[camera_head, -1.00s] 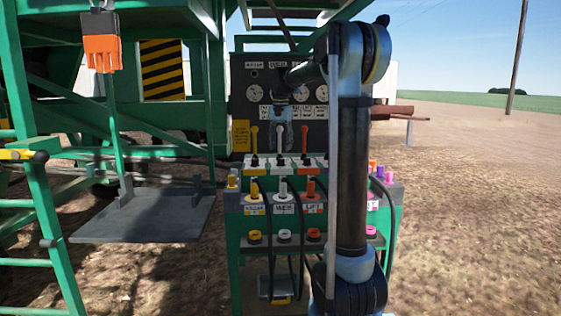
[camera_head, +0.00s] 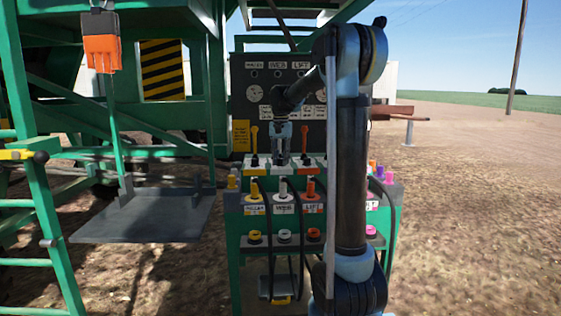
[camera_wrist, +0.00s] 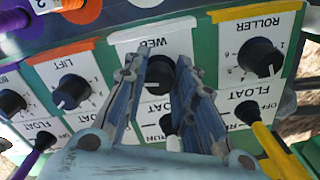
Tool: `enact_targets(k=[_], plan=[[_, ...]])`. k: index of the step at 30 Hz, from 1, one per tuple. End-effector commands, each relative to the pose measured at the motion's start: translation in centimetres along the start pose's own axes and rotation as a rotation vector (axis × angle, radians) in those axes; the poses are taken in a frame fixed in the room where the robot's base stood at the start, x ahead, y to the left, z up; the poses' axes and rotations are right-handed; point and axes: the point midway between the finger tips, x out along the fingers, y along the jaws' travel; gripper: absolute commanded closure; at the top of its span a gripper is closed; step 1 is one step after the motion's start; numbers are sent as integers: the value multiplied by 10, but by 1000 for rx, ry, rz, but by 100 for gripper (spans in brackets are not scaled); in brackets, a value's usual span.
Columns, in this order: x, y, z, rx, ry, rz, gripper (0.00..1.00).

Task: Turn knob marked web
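The WEB knob (camera_wrist: 159,76) is a round black dial on a white card, upside down in the wrist view, with its WEB label (camera_wrist: 150,43) just above it. My gripper (camera_wrist: 158,66) is open, with one blue-grey finger on each side of this knob. Whether the fingers touch it I cannot tell. In the head view my gripper (camera_head: 282,155) points down at the middle of the control console (camera_head: 235,205); the knob itself cannot be made out there.
In the wrist view, the ROLLER knob (camera_wrist: 260,58) is right and the LIFT knob (camera_wrist: 70,92) left. A black toggle (camera_wrist: 167,124) lies below the WEB knob, partly behind a finger. In the head view, yellow (camera_head: 254,140) and orange (camera_head: 304,140) levers flank my gripper.

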Motion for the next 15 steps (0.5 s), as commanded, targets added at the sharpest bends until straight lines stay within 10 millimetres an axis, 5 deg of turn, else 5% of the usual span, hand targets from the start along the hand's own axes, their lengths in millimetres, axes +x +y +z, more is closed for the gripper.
enact_targets(k=[15], plan=[[0, 0, 0, -81, 0, -1, 98]])
